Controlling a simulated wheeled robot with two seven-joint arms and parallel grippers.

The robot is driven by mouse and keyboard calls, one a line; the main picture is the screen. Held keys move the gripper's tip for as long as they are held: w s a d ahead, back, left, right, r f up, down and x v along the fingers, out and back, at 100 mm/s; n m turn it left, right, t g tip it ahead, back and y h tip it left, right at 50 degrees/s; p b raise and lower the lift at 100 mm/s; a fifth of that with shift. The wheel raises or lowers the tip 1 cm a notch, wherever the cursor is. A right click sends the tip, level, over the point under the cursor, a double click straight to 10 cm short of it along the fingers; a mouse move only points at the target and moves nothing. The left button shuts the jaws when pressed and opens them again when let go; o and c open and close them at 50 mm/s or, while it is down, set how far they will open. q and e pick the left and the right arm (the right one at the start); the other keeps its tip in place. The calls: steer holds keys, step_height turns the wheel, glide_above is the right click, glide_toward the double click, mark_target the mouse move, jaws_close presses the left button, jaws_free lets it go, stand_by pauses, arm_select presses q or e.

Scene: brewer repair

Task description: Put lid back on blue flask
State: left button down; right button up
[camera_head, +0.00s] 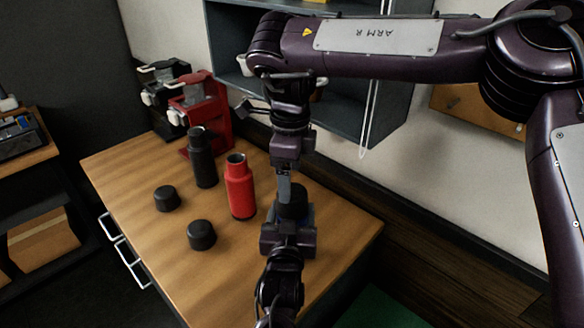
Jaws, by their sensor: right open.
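The blue flask (308,214) stands near the right part of the wooden table, mostly hidden; only a bit of blue shows. A black lid (293,204) appears to sit at its top, but I cannot tell whether it is seated. My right gripper (285,188) comes down from above and is open right at the lid. My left gripper (288,238) reaches in from the bottom of the picture and is at the flask's body, covering it. Whether its fingers are closed is hidden.
A red flask (240,188) with an open top and a black flask (203,160) stand left on the table (130,165). Two loose black lids (166,198) (202,235) lie in front.

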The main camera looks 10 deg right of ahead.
mark_target(292, 191)
steer(key=n, duration=0.6)
steer(key=shift+r+n, duration=0.35)
steer(key=shift+n, duration=0.05)
steer(key=n, duration=0.4)
steer(key=shift+d+r+n, duration=0.15)
steer(key=shift+r+n, duration=0.05)
steer(key=shift+n, duration=0.2)
steer(key=shift+f, duration=4)
